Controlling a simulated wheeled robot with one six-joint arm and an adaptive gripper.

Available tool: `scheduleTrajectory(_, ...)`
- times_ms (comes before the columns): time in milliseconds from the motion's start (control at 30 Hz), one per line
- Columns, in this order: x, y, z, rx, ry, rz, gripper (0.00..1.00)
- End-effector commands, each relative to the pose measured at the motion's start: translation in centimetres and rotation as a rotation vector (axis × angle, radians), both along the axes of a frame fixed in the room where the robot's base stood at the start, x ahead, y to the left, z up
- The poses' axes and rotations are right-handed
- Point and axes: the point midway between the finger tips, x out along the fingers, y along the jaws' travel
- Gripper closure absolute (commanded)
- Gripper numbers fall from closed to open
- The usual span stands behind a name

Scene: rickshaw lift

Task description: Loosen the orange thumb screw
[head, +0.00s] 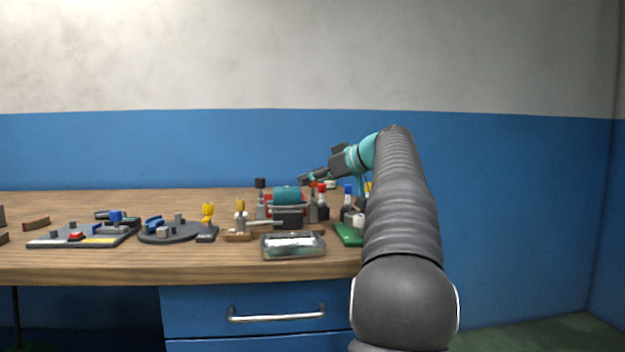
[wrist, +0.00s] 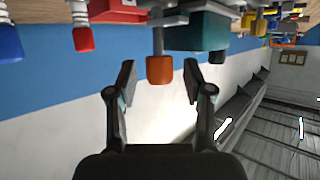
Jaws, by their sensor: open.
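The orange thumb screw (wrist: 160,70) shows in the wrist view as a small orange knob on a grey stem. My gripper (wrist: 159,80) is open, with one dark finger on each side of the knob and gaps between. The knob lies near the fingertips, and the fingers do not appear to touch it. A teal block (wrist: 200,32) is just right of the stem. In the head view my gripper (head: 303,180) is above the bench by the teal and red rickshaw model (head: 287,197). I cannot pick out the orange screw there.
A red-capped post (wrist: 83,40) and a blue-capped one (wrist: 9,42) stand left of the screw in the wrist view. The wooden bench (head: 120,265) also holds a glassy tray (head: 293,246), a round grey base (head: 172,236) and a grey board (head: 60,241).

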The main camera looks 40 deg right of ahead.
Motion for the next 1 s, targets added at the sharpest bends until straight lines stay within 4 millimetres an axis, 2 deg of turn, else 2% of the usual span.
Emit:
scheduleTrajectory(400, -6.8, -1.8, 2.9, -0.001, 0.0, -0.004, 0.49)
scheduleTrajectory(600, -9.3, -2.4, 4.0, 0.0, -0.001, -0.002, 0.49)
scheduleTrajectory(800, -10.2, -2.6, 4.4, 0.0, 0.0, 0.001, 0.49)
scheduleTrajectory(1000, -10.3, -2.6, 4.4, 0.0, 0.0, 0.001, 0.49)
